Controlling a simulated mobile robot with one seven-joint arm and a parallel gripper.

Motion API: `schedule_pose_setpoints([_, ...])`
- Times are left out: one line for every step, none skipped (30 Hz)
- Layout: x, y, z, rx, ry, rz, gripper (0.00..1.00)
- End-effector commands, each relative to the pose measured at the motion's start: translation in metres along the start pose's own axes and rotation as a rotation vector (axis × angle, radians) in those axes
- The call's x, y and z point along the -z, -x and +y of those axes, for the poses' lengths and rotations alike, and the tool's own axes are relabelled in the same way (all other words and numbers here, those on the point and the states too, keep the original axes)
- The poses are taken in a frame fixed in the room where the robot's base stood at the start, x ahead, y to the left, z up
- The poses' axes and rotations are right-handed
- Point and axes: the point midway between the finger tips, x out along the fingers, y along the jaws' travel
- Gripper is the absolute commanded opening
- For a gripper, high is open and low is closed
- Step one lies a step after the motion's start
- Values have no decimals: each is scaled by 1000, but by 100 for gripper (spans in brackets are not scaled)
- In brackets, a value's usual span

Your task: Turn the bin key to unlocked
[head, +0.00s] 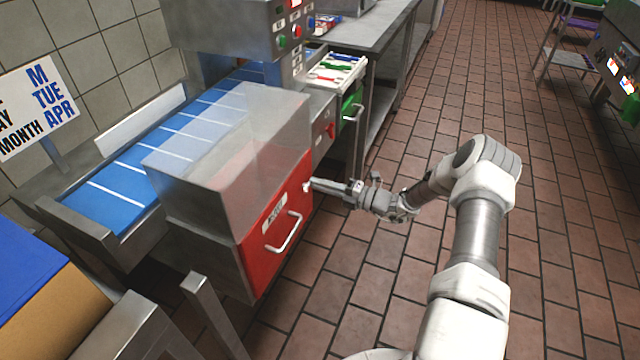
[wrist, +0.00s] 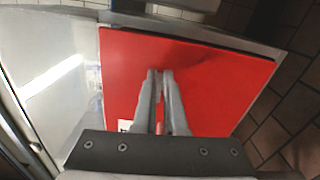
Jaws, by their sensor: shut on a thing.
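The bin has a red front (head: 276,222) with a metal bar handle (head: 285,235) and a small white label (head: 274,214). My gripper (head: 311,184) reaches the upper right part of this front from the right. In the wrist view, the red front (wrist: 215,85) fills the middle, and my gripper (wrist: 160,74) points at it with its fingertips close together. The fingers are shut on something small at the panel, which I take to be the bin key. The key is hidden by the fingertips, so its turn position cannot be told.
A clear cover (head: 225,145) stands above the bin, beside a blue conveyor belt (head: 130,165). An open drawer with coloured items (head: 335,68) and a green-marked one (head: 352,104) lie beyond. The tiled floor (head: 560,230) to the right is clear.

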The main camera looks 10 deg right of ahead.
Motion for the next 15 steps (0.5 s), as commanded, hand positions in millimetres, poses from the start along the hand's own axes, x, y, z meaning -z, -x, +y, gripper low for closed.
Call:
schedule_pose_setpoints([0, 0, 0, 0, -4, 0, 0])
schedule_pose_setpoints([0, 0, 0, 0, -6, 0, 0])
schedule_pose_setpoints([0, 0, 0, 0, -7, 0, 0])
schedule_pose_setpoints([0, 0, 0, 0, -8, 0, 0])
schedule_pose_setpoints([0, 0, 0, 0, -8, 0, 0])
schedule_pose_setpoints([0, 0, 0, 0, -9, 0, 0])
schedule_pose_setpoints([0, 0, 0, 0, -8, 0, 0])
schedule_pose_setpoints([0, 0, 0, 0, -8, 0, 0])
schedule_pose_setpoints([0, 0, 0, 0, -8, 0, 0])
schedule_pose_setpoints([0, 0, 0, 0, -8, 0, 0])
schedule_pose_setpoints([0, 0, 0, 0, -8, 0, 0])
schedule_pose_setpoints([0, 0, 0, 0, -8, 0, 0])
schedule_pose_setpoints([0, 0, 0, 0, -8, 0, 10])
schedule_pose_setpoints([0, 0, 0, 0, -8, 0, 16])
schedule_pose_setpoints([0, 0, 0, 0, -8, 0, 23])
